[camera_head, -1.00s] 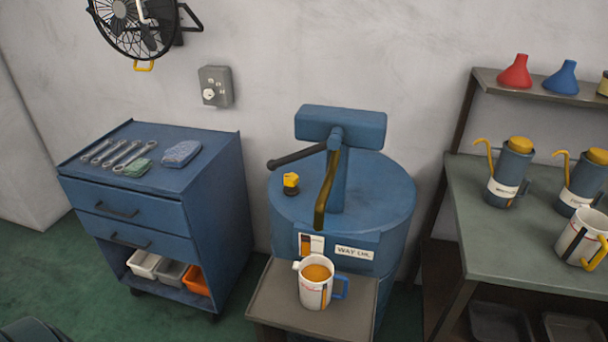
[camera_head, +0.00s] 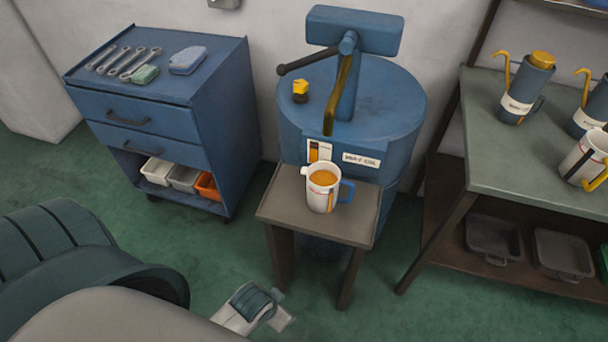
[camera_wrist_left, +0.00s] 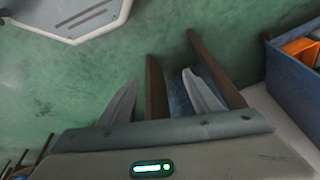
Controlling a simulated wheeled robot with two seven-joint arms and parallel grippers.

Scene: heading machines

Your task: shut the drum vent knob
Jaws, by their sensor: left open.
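A small yellow vent knob (camera_head: 300,88) sits on the left front of the drum's lid. A white jug with a blue handle (camera_head: 322,188), holding amber oil, stands on a small table (camera_head: 275,206) in front of the drum. My left gripper shows at the bottom of the head view (camera_head: 275,310), low and well short of the knob. In the left wrist view its two fingers (camera_wrist_left: 160,100) are apart with nothing held. My right gripper is not in view.
A blue tool cart (camera_head: 222,125) with wrenches and cloths stands left of the drum. A green-topped bench (camera_head: 490,165) with oil cans and another jug stands right. The pump's handle (camera_head: 308,61) reaches left behind the knob.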

